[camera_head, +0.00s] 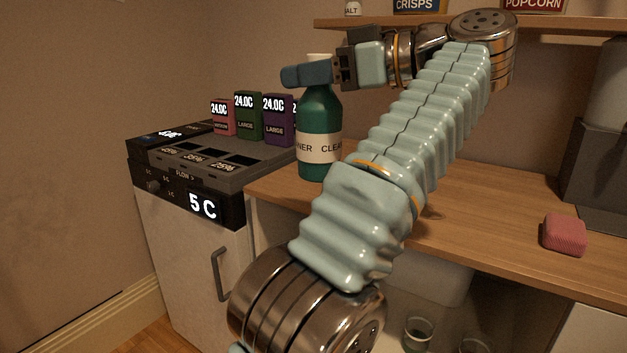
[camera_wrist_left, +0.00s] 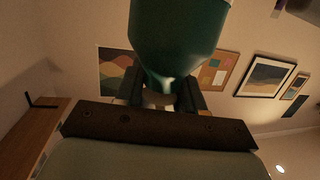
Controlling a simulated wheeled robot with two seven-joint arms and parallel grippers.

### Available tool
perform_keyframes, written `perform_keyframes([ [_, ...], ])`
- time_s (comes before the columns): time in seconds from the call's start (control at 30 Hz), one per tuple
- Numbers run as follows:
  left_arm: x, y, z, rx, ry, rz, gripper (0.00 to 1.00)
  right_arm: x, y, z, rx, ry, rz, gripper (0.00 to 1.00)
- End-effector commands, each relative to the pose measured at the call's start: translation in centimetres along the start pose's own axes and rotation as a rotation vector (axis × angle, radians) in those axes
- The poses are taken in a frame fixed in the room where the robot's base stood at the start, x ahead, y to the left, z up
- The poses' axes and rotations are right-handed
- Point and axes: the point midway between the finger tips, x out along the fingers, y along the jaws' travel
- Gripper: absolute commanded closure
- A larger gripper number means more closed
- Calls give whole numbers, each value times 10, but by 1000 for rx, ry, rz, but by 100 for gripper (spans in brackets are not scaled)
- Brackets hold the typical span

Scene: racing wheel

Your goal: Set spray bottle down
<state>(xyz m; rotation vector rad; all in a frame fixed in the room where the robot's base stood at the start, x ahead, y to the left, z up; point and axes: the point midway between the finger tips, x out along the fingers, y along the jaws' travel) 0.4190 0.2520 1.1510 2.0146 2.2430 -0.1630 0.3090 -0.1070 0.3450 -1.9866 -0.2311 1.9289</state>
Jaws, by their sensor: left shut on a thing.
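The spray bottle (camera_head: 319,112) is green with a cream label and a pale top. It is upright at the left end of the wooden counter (camera_head: 470,215), beside the dark appliance. Its base shows against the counter top; I cannot tell whether it touches. My left gripper (camera_head: 318,74) is shut around the bottle's neck, just below the pale top. In the left wrist view the green bottle (camera_wrist_left: 178,35) appears upside down, its neck between the two dark fingers (camera_wrist_left: 160,95). My left arm crosses in front of the counter's middle. My right gripper is not in view.
The dark appliance (camera_head: 190,175) with lit displays stands left of the bottle, with small coloured boxes (camera_head: 248,115) on it. A pink sponge-like block (camera_head: 564,234) lies on the right of the counter. A shelf (camera_head: 560,27) is above. The counter between is mostly clear.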

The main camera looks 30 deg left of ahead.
Motion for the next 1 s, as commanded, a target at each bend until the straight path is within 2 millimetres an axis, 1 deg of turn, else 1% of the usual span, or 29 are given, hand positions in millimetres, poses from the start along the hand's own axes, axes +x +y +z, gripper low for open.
perform_keyframes([
  [0.27,32,56,20,4,-2,-5,100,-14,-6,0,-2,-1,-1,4],
  [0.37,42,77,31,0,3,-4,100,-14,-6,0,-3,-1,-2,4],
  [0.4,46,81,40,3,2,-4,100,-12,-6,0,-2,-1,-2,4],
  [0.53,55,95,58,2,2,-2,100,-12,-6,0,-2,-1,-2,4],
  [0.77,65,109,75,1,1,-2,100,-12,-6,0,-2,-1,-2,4],
  [0.87,72,119,90,3,1,-1,100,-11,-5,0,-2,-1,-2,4],
  [0.9,72,118,100,3,1,0,100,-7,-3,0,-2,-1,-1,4],
  [1.0,75,117,112,1,1,0,100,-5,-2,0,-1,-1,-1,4],
])
